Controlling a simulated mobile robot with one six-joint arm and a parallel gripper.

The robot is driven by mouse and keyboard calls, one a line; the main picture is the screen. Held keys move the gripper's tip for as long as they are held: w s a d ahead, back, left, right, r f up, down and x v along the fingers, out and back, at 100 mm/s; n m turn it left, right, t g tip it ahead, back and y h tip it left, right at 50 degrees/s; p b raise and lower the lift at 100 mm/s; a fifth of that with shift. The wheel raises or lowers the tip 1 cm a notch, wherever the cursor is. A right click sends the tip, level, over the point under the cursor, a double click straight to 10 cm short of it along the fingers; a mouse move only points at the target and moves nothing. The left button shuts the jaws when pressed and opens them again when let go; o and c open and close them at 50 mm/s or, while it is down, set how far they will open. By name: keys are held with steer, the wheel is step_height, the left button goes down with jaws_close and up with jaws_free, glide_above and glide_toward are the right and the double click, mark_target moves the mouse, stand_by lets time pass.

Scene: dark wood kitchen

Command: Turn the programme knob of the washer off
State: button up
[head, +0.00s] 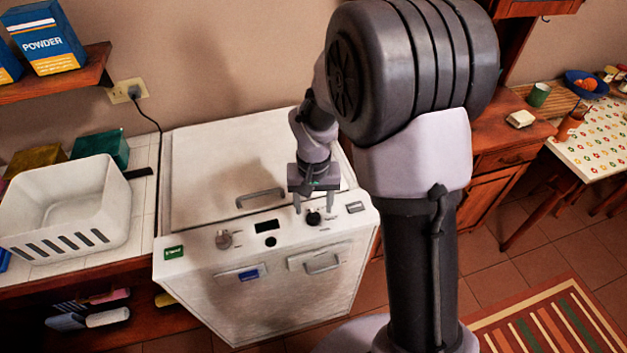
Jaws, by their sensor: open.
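The white washer (268,287) stands in the middle, its control panel along the top front edge. I cannot read which one is the programme knob. My gripper (314,207) points down at the dark knob, its two fingers apart, one to each side of the knob as seen here. Whether the fingers touch the knob cannot be told. The knob's pointer is too small to read.
A small dark display (267,226) and a lid handle (260,197) are on the washer. A white basket (68,208) stands on the tiled counter at left. A wooden cabinet (495,150) is at right. A striped rug (547,325) lies on the floor at lower right.

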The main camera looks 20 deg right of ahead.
mark_target(313, 214)
step_height(313, 214, up, 14)
steer(key=p, duration=0.3)
steer(key=shift+f+p, duration=0.25)
steer(key=shift+p, duration=0.1)
steer(key=s+a+r+t+b, duration=0.1)
steer(key=s+t+b, duration=0.1)
steer(key=s, duration=0.4)
steer(key=s+a+r+m+t+y+b, duration=0.1)
steer(key=s+t+b, duration=0.1)
steer(key=s, duration=0.4)
steer(key=s+a+r+t+y+b, duration=0.1)
steer(key=s+a+b, duration=0.1)
steer(key=s+b, duration=0.2)
steer(key=s, duration=0.3)
steer(key=shift+r+m+t, duration=0.3)
steer(key=shift+r+t, duration=0.1)
steer(key=shift+w, duration=0.1)
steer(key=shift+c, duration=0.4)
